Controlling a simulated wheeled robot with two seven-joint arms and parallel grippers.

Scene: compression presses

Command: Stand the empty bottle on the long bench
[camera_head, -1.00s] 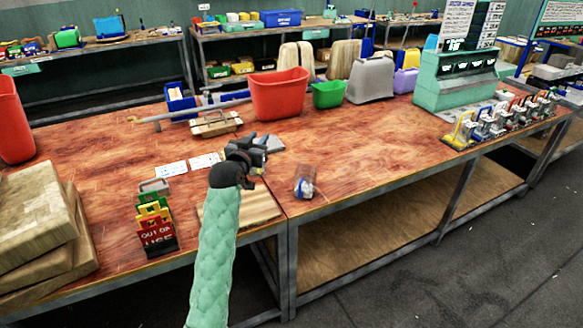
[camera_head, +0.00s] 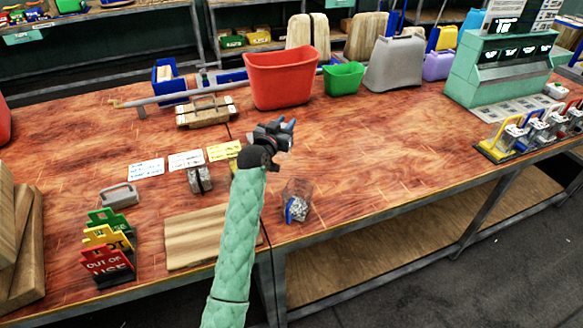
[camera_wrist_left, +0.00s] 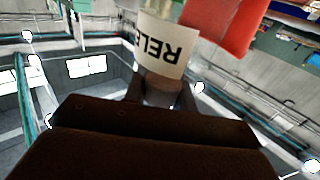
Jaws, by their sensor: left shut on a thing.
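My left gripper (camera_head: 277,134) is above the long bench (camera_head: 370,185), in front of the red bin, and the head view does not show clearly what it holds. In the left wrist view its fingers (camera_wrist_left: 163,92) are shut on a bottle (camera_wrist_left: 160,45) with a white label. My right gripper is not in view.
A red bin (camera_head: 280,80) and a green bin (camera_head: 343,78) stand at the back. A clear container (camera_head: 297,203) with blue inside is near the front edge. A wooden board (camera_head: 195,238) and coloured signs (camera_head: 108,250) are at left. The bench middle right is bare.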

